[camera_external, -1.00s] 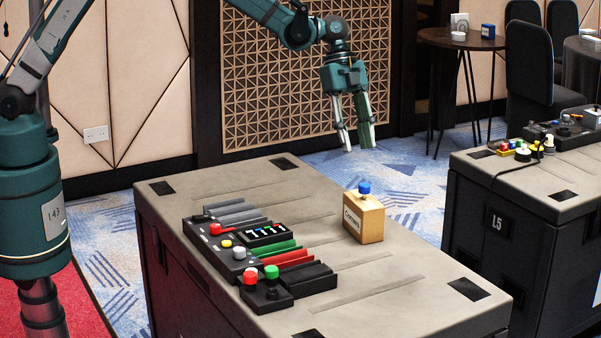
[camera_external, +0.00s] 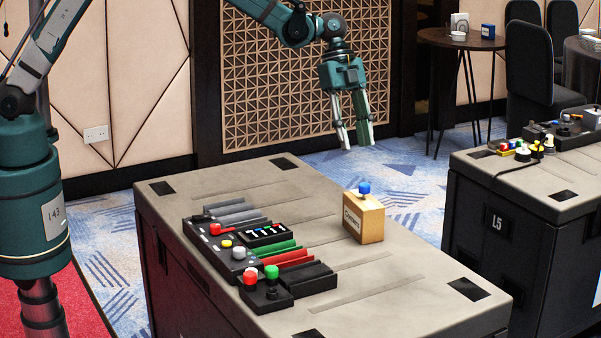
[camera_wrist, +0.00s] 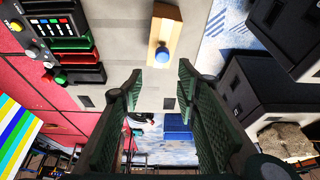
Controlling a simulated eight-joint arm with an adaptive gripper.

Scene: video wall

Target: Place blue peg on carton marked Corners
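The blue peg (camera_external: 364,188) stands on top of the wooden carton (camera_external: 363,219), whose white label reads Corners. In the wrist view the blue peg (camera_wrist: 162,54) shows as a round blue top on the carton (camera_wrist: 164,26), ahead of my fingers. My gripper (camera_external: 354,146) is in the air above and behind the carton, apart from it, pointing down. Its two fingers are spread with nothing between them, as the wrist view of my gripper (camera_wrist: 160,77) also shows.
A black control panel (camera_external: 235,262) with several knobs, buttons and coloured slots lies left of the carton on the grey case top (camera_external: 390,283). Bare surface surrounds the carton. A second case (camera_external: 497,221), bearing other devices, stands at the right.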

